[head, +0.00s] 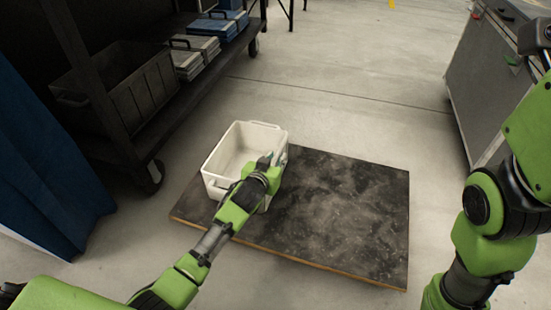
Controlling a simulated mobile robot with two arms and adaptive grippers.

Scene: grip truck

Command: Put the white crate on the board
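The white crate (228,152) is an open, empty-looking box at the left part of the dark board (345,205). Its right side overlaps the board's left edge in the head view; I cannot tell whether it rests on the board or hangs above it. The board lies flat on the floor and has a light wooden edge. My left gripper (273,160) is at the crate's right wall, and its fingers are small and partly hidden, so I cannot tell whether they are closed on the rim.
A dark wheeled shelf (150,110) with a black bin (125,90) and several boxes stands at the left. A blue curtain (40,160) hangs at the far left. A grey cabinet (490,75) stands at the right. The concrete floor behind the board is clear.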

